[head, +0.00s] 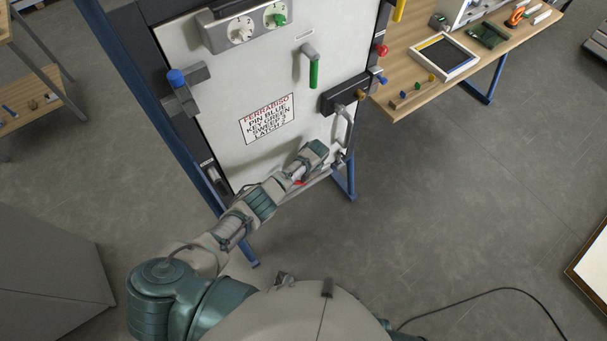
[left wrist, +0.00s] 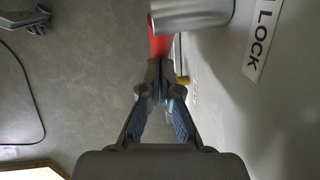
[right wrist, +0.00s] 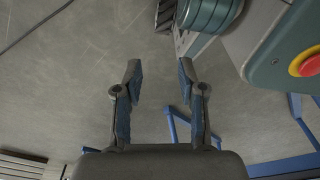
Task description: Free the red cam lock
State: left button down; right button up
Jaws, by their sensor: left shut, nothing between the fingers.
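The red cam lock (left wrist: 160,42) shows as a red lever beside a silver cylinder (left wrist: 192,14) in the left wrist view. In the head view only a small red part (head: 299,183) shows low on the pale panel (head: 205,105), mostly hidden by my left arm. My left gripper (left wrist: 160,70) is shut and empty, its tips right at the near end of the red lever; contact is unclear. My right gripper (right wrist: 158,72) is open and empty over the floor, out of the head view.
A LOCK label (left wrist: 262,40) is on the panel beside the cylinder. The panel also bears a printed sign (head: 267,119), a green handle (head: 314,74) and a blue-knobbed pin (head: 176,78). A wooden table (head: 420,90) stands at right. A red button (right wrist: 306,62) shows near my right gripper.

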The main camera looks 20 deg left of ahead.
pick_arm(q)
jog(key=shift+s+f+g+y+b, duration=0.1)
jog(key=shift+f+g+y+b, duration=0.2)
jog(key=shift+f+g+b, duration=0.15)
jog(key=shift+s+a+f+b, duration=0.2)
jog(key=shift+a+f+b, duration=0.1)
jog(key=shift+f+b, duration=0.3)
pick_arm(e)
jog(key=w+r, duration=0.5)
jog(key=shift+a, duration=0.4)
pick_arm(q)
jog(key=shift+r, duration=0.1)
pick_arm(e)
jog(key=shift+w, duration=0.1)
jog(key=shift+r, duration=0.1)
